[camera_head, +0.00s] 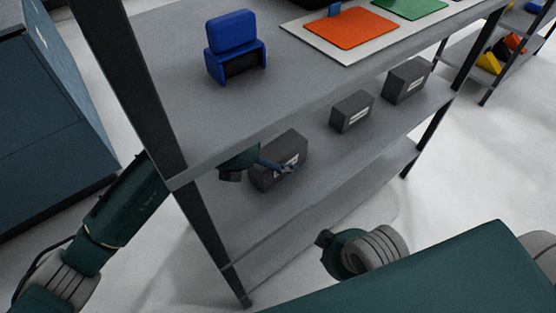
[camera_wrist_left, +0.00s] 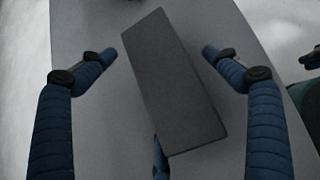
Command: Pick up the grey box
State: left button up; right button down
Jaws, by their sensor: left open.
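Three dark grey boxes with white labels stand on the middle shelf: a near one (camera_head: 265,179), a middle one (camera_head: 352,112) and a far one (camera_head: 407,81). My left gripper (camera_head: 283,166) is at the near box, with a blue finger crossing in front of its label. In the left wrist view, the near box's plain grey face (camera_wrist_left: 172,85) lies tilted between the spread blue fingers of my left gripper (camera_wrist_left: 160,53). Gaps show between the side fingertips and the box. A third finger is partly hidden by the box. My right gripper's fingers cannot be made out clearly.
The upper shelf (camera_head: 190,118) lies above the boxes, with a dark front post (camera_head: 130,90) beside my left arm. On it are a blue holder (camera_head: 233,47) and a white board with orange (camera_head: 352,29) and green sheets. The lower shelf (camera_head: 300,215) looks empty.

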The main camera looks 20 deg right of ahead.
pick_arm(q)
jog(key=shift+w+d+f, duration=0.1)
jog(key=shift+d+f, duration=0.05)
jog(key=shift+d, duration=0.05)
jog(key=c, duration=1.5)
jog(key=shift+c, duration=0.2)
jog(key=shift+a+r, duration=0.1)
jog(key=shift+r, duration=0.15)
